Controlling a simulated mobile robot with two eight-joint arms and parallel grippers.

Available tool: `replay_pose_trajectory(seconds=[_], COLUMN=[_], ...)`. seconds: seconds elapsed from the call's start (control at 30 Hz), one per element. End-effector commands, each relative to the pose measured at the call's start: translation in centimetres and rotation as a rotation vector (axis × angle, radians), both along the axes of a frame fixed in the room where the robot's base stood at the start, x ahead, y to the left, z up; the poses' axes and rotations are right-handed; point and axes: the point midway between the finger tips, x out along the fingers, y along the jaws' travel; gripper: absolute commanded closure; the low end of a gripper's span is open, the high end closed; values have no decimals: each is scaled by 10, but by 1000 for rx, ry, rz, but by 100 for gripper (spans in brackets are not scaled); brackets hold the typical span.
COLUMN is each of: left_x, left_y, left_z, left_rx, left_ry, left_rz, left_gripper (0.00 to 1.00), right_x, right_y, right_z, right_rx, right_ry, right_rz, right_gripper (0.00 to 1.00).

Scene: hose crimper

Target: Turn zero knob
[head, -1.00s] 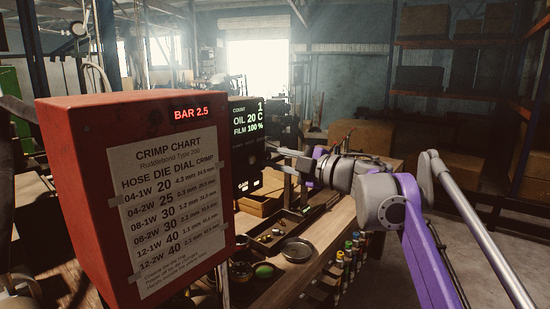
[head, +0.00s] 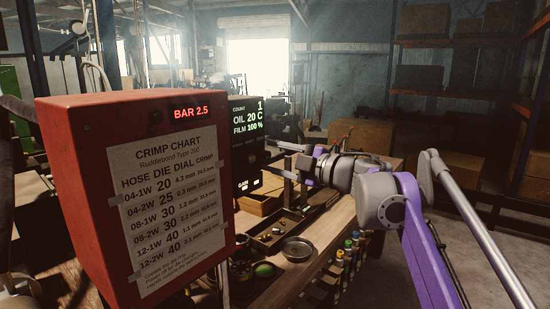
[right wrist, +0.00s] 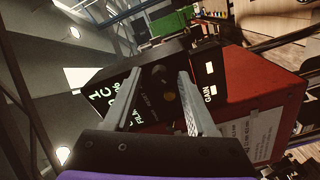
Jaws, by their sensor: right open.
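The black gauge box (head: 247,150) stands behind the red crimp-chart cabinet, its lit display reading COUNT 1, OIL 20 C and FILM 100 %. In the right wrist view its face (right wrist: 139,85) shows two small round dark knobs, an upper one (right wrist: 158,73) and a lower one (right wrist: 168,95). The lettering beside them is too small to tell which is the zero knob. My right gripper (head: 282,165) is open and empty, its fingers pointing at the box. In the right wrist view the fingers (right wrist: 160,75) straddle the knobs in the picture; contact cannot be told. My left gripper is not in view.
The red cabinet (head: 90,200), reading BAR 2.5, fills the left foreground. A workbench (head: 330,222) carries a tray (head: 262,243) and a round metal dish (head: 297,250). Several bottles (head: 350,250) stand along its side. Floor at right is free.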

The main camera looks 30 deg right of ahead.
Motion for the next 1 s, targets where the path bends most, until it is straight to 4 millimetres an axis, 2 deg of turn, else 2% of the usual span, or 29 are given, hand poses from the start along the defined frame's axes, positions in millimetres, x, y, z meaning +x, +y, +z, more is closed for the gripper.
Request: replay_pose_trajectory(seconds=[0.13, 0.23, 0.5, 0.7, 1.0], left_x=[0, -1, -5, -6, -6], left_y=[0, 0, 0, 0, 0], left_z=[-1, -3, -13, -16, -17], left_rx=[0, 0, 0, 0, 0], left_ry=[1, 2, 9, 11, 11], left_rz=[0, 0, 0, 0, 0], left_gripper=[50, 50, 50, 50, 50], right_x=[-3, -13, -63, -90, -100], right_y=[-1, -6, -28, -38, -41], right_z=[0, -1, -2, -1, 0], right_rx=[0, 0, 0, -1, 0], right_ry=[0, 1, 1, 0, 0], right_rz=[-1, -4, -7, -4, 0], right_gripper=[43, 43, 43, 43, 43])
